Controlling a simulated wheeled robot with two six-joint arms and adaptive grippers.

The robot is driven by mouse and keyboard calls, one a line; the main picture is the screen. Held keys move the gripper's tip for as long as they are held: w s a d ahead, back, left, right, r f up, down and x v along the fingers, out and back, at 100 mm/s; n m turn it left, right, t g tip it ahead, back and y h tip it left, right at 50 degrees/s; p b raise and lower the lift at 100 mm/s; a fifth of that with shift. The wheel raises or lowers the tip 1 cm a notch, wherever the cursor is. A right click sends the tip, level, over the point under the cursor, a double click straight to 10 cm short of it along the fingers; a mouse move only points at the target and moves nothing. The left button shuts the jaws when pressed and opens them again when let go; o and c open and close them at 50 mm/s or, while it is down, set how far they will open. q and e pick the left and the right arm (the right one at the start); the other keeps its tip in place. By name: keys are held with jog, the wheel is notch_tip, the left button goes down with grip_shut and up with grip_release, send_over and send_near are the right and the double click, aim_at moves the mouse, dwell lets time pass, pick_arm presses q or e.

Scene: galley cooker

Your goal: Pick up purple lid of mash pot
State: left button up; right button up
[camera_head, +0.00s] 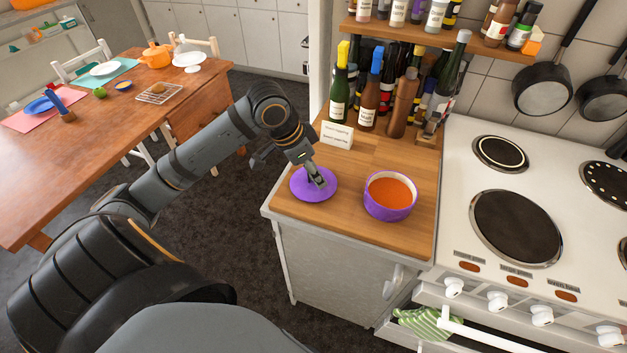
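The purple lid (300,190) lies flat on the wooden counter top, near its left edge. The purple pot (389,208) stands open to the right of the lid, with orange contents showing inside. My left gripper (319,184) points down at the middle of the lid, over where a knob would be. Its fingertips look close together at the lid, but whether they grip anything is too small to tell. My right gripper is not in view.
A small white card (337,134) and several bottles (368,100) stand behind the lid. The white cooker (457,210) is to the right, with pans (541,89) hanging above. A wooden dining table (110,135) is at the left.

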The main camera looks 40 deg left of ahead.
pick_arm(q)
jog(key=shift+c, duration=0.4)
grip_shut()
